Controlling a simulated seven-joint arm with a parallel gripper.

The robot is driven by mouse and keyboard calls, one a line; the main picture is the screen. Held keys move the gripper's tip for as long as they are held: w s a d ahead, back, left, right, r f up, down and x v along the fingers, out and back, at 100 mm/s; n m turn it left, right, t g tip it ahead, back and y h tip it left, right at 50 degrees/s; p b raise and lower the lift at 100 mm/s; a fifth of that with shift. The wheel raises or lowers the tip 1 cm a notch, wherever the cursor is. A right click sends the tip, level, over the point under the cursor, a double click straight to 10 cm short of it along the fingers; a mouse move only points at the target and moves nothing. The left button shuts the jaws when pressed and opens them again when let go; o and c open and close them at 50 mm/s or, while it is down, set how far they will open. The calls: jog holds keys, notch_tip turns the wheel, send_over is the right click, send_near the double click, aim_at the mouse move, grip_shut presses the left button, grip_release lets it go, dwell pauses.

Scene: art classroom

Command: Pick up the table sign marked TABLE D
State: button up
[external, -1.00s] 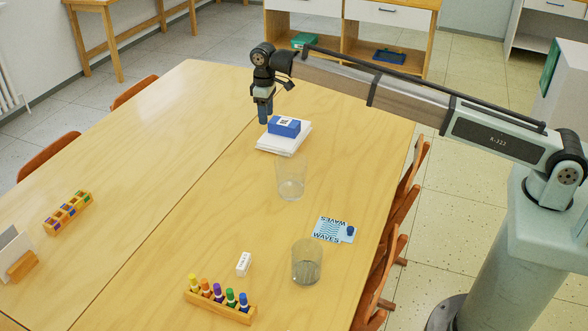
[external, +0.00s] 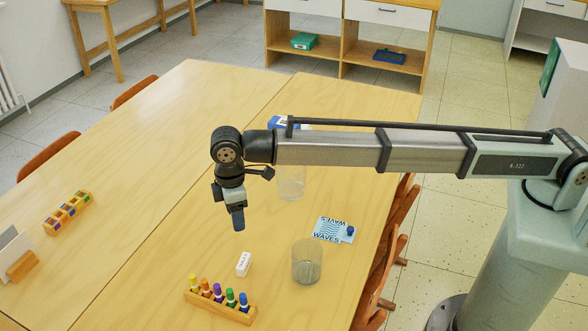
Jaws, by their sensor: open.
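A small white block (external: 243,263) with dark lettering lies on the table near the front middle. The lettering is too small to read surely, so I cannot tell if it is the TABLE D sign. A white card in a wooden stand (external: 20,262) is at the left edge, partly cut off; no text shows on it.
A wooden rack of colored markers (external: 220,303) stands in front of the white block. Two clear cups (external: 306,262) and a blue WAVES card (external: 331,230) are to the right. A blue box (external: 284,122) is partly hidden by my arm. A block rack (external: 67,212) is left.

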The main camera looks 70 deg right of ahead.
aim_at(243, 260)
jog(key=a+f+n, duration=0.1)
jog(key=f+n, duration=0.2)
jog(key=f, duration=0.1)
jog(key=s+f+n, duration=0.1)
jog(key=f+n, duration=0.3)
jog(key=f, duration=0.1)
jog(key=s+a+f+n, duration=0.1)
jog(key=f+n, duration=0.3)
jog(key=f, duration=0.1)
jog(key=shift+s+a, duration=0.1)
jog(key=shift+a, duration=0.25)
grip_shut()
dwell(1.0)
